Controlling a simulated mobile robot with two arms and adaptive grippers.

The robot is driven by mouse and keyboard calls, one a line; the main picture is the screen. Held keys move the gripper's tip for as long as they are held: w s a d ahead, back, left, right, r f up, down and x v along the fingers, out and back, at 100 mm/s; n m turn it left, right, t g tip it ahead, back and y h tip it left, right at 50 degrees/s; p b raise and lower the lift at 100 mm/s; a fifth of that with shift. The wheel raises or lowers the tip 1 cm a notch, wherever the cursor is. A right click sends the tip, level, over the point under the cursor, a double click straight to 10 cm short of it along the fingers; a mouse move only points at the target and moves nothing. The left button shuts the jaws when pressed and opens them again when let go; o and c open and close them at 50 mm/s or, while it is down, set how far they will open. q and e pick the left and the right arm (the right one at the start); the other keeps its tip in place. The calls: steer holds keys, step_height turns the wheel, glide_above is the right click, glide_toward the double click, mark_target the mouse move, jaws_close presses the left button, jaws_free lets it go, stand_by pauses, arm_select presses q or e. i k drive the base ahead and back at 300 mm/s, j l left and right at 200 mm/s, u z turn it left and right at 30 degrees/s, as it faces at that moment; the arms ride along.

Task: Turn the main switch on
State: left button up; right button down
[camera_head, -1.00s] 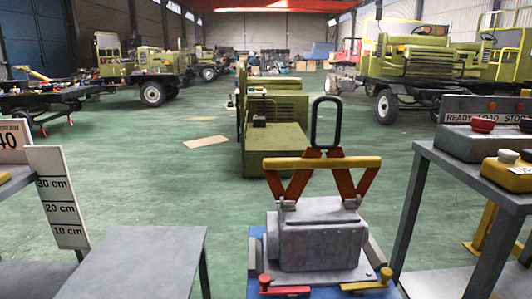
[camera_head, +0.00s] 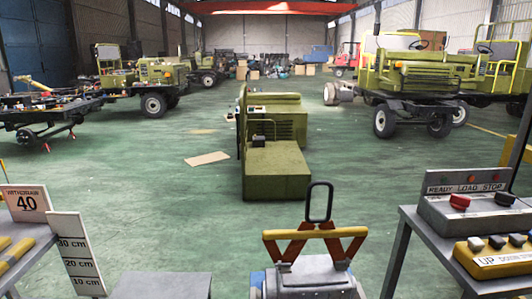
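A grey control box (camera_head: 462,214) stands on the grey table (camera_head: 399,258) at the right. No label reading main switch is legible, so I cannot tell which control that is. Neither of my grippers is in view.
A grey machine with a lifting frame (camera_head: 316,244) stands at front centre, cut off below. A grey table (camera_head: 162,286) and a height scale (camera_head: 76,253) are at left. A green machine (camera_head: 277,172) stands behind; open floor surrounds it. Green vehicles (camera_head: 413,75) stand farther back.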

mark_target(458, 202)
steer(key=z, duration=1.3)
